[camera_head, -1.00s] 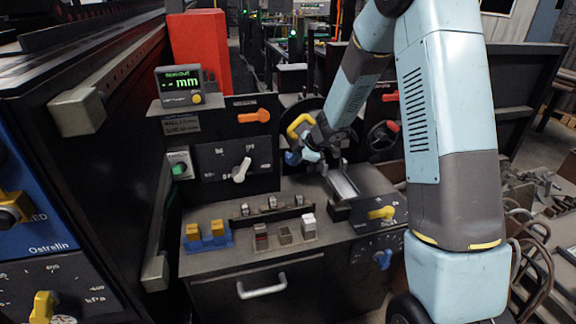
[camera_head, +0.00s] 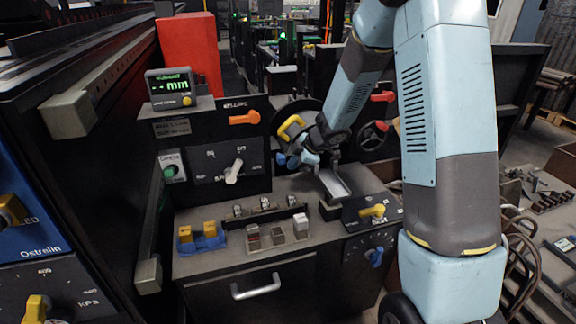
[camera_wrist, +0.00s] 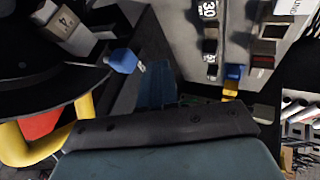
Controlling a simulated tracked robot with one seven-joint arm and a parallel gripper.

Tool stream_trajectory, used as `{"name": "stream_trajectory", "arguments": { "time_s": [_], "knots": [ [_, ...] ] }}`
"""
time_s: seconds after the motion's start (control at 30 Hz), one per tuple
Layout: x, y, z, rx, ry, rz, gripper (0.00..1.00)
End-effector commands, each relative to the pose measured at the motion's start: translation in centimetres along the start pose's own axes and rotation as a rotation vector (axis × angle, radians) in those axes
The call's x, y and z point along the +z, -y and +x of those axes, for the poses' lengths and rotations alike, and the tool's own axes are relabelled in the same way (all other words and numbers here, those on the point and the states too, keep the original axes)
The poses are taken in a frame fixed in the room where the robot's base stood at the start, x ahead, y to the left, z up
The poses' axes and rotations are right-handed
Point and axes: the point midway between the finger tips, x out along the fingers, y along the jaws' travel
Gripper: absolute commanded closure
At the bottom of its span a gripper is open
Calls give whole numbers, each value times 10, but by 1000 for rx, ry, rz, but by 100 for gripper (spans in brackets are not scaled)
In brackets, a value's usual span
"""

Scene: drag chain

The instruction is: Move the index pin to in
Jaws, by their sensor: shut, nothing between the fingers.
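No part is clearly labelled as the index pin. A blue knob (camera_head: 281,160) sits beside the dark round wheel at the panel's middle, and may be it. The knob also shows faceted in the wrist view (camera_wrist: 122,61), beside the black wheel (camera_wrist: 40,82). My gripper (camera_head: 334,157) is right of that knob, above a grey metal tray (camera_head: 338,187). It is shut and empty, apart from the knob. My arm and wrist hide part of the wheel, and the fingertips are small and hard to make out.
A curved yellow handle (camera_head: 290,127) is on the wheel, close to my wrist. An orange lever (camera_head: 244,118), a white rotary switch (camera_head: 234,171) and a yellow lever (camera_head: 373,211) project from the panels. Blocks (camera_head: 279,233) stand on the bench, with a drawer handle (camera_head: 256,287) below.

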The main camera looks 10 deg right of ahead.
Motion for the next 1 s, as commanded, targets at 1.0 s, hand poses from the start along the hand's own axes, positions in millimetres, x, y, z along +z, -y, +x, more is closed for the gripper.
{"name": "stream_trajectory", "arguments": {
  "time_s": [1.0],
  "knots": [
    [-4,1,-76,-1,-2,-3,100]
  ]
}}
